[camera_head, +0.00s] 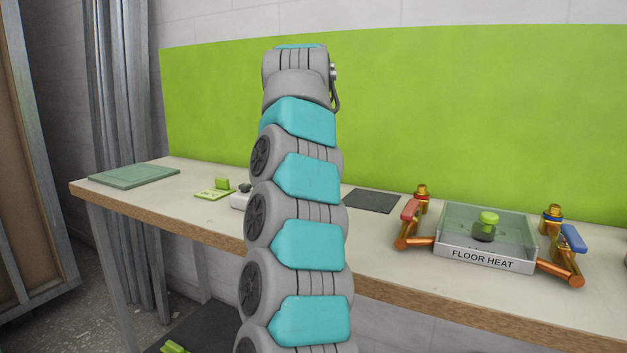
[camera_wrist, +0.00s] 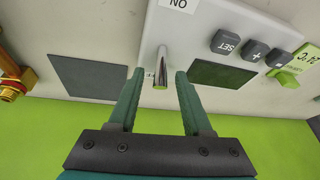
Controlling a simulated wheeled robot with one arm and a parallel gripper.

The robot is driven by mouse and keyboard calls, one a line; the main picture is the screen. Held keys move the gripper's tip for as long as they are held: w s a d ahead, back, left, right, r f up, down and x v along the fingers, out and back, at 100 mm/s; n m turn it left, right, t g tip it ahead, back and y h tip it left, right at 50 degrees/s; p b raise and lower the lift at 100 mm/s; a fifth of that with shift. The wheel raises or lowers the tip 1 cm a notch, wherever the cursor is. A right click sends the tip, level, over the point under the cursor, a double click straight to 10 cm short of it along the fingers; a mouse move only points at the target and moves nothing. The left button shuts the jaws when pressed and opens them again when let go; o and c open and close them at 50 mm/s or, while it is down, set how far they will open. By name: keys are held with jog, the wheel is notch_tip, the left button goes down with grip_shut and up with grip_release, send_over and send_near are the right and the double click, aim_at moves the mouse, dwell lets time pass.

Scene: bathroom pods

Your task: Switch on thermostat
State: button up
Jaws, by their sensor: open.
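The thermostat (camera_wrist: 205,25) is a white box on the bench, with an ON label, a dark display (camera_wrist: 222,75), and dark buttons including SET and plus. Its metal toggle lever (camera_wrist: 161,68) has its tip over a partly hidden label at the end opposite ON; an F shows beside it. My gripper (camera_wrist: 160,75) is open, with one green finger on each side of the lever and visible gaps. Whether the fingers reach the lever's depth is unclear. In the head view, my arm hides most of the thermostat (camera_head: 239,201) and all of my gripper.
A green card (camera_head: 213,194) with a green block lies left of the thermostat, and a dark square plate (camera_head: 372,200) lies right of it. Farther right stands the FLOOR HEAT box (camera_head: 486,258) with copper pipes and valves. A green wall panel (camera_head: 450,110) rises behind the bench.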

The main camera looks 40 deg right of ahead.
grip_shut()
dwell(0.4)
